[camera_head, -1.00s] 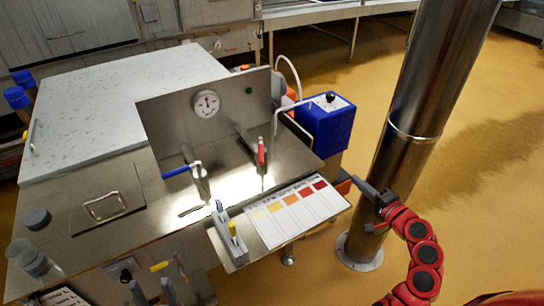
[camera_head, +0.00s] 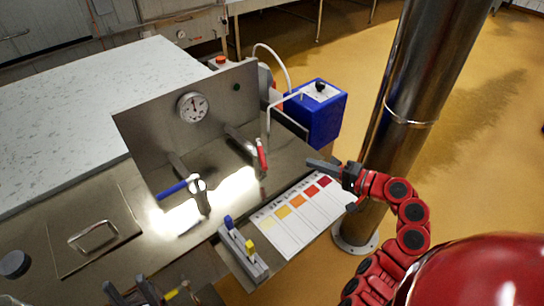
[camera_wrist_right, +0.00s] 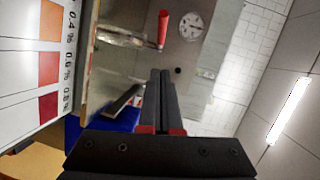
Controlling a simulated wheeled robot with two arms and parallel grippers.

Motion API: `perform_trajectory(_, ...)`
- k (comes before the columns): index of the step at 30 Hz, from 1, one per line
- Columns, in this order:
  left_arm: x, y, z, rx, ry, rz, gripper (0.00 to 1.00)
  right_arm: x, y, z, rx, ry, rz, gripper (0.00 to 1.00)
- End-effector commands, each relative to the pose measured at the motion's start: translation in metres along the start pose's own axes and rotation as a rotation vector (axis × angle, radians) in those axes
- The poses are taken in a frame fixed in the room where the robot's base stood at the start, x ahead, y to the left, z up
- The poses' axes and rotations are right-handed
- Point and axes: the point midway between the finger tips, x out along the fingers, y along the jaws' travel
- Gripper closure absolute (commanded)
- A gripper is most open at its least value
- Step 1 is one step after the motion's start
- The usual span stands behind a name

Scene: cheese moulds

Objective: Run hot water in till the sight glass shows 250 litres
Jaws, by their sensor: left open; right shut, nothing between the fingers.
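A round dial gauge (camera_head: 193,107) is on the panel and also shows in the right wrist view (camera_wrist_right: 192,25). My right gripper (camera_head: 311,163) is shut and empty, right of the red handle and apart from it. My left gripper (camera_head: 130,289) is open at the bottom left, partly cut off by the frame edge. I cannot make out a sight glass.
A colour chart (camera_head: 296,215) lies on the worktop's right end, beside a grey holder (camera_head: 243,254) with blue and yellow pieces. A blue box (camera_head: 316,112) stands behind. A steel column (camera_head: 412,100) is close to my right arm. A lidded hatch (camera_head: 93,240) is at left.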

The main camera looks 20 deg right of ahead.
Motion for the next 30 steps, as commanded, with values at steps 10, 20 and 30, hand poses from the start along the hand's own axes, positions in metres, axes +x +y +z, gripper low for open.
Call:
perform_trajectory(10,0.012,-0.001,-0.002,0.000,0.000,0.000,0.48,0.075,-0.002,0.001,0.001,-0.004,0.000,1.00)
perform_trajectory(20,0.022,-0.001,-0.004,0.000,0.000,0.000,0.48,0.108,-0.001,0.025,0.002,0.000,0.000,1.00)
perform_trajectory(30,0.022,-0.001,-0.004,0.000,0.000,0.000,0.48,0.111,0.000,0.028,0.000,0.002,0.000,1.00)
